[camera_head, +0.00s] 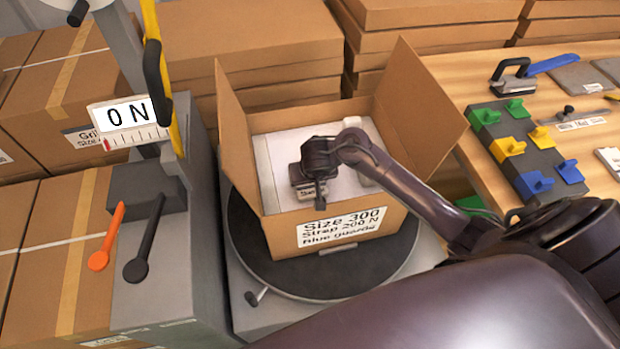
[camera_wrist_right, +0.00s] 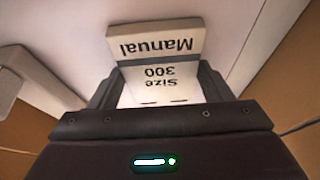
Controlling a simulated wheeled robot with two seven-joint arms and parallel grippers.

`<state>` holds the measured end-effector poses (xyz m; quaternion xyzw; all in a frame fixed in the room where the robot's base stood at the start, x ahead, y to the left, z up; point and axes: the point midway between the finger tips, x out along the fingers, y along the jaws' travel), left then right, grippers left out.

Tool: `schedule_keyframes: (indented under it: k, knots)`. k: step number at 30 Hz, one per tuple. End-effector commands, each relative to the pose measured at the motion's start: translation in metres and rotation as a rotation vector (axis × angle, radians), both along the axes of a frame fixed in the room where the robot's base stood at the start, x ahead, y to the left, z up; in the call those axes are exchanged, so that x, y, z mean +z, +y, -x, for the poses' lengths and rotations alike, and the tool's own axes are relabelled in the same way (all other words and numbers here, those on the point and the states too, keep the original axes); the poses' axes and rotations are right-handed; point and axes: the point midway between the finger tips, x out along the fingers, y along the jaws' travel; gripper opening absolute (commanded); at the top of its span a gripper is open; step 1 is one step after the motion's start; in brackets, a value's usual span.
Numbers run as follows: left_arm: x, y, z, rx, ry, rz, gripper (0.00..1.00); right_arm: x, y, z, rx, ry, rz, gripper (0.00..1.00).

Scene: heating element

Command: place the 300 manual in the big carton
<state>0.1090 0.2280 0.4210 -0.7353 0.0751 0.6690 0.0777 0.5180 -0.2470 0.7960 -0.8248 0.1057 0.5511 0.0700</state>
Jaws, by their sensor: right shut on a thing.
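The big carton (camera_head: 285,233) stands open with its flaps up on a round black turntable. Its front label reads Size 300, Strap 200 N, Blue guards. My right gripper (camera_head: 312,190) is inside the carton's opening, over a white item (camera_head: 270,160) lying in it. In the right wrist view the gripper (camera_wrist_right: 158,95) is shut on the 300 manual (camera_wrist_right: 160,80), a small white booklet marked Manual, Size 300. The manual is mostly hidden by the gripper in the head view. I cannot tell whether it touches the white item below. My left gripper is not in view.
A grey stand at left carries a display (camera_head: 129,115) reading 0 N, with an orange lever (camera_head: 106,237) and a black lever (camera_head: 145,238). A wooden table (camera_head: 460,75) at right holds green, yellow and blue guards (camera_head: 508,146) and tools. Stacked cartons (camera_head: 250,40) fill the back.

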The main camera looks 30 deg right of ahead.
Motion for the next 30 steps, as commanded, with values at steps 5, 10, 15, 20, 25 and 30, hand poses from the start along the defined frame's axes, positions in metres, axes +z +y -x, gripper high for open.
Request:
schedule_keyframes:
  k: [5,10,15,20,25,30]
  knots:
    - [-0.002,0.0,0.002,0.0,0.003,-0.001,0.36,-0.004,0.0,0.0,0.0,0.001,0.0,0.48]
    - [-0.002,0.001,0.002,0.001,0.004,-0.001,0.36,-0.004,0.0,0.0,0.0,0.001,0.0,0.92]
    - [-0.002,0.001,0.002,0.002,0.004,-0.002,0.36,-0.004,0.0,0.0,0.0,0.001,0.0,0.94]
    - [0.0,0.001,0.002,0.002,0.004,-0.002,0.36,-0.001,0.0,0.0,0.001,0.0,0.0,0.94]
    - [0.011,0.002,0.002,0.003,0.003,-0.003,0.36,0.019,0.004,0.007,0.001,0.0,-0.004,0.94]
    - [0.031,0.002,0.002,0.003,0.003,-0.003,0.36,0.056,0.007,0.021,-0.001,0.001,-0.005,0.94]
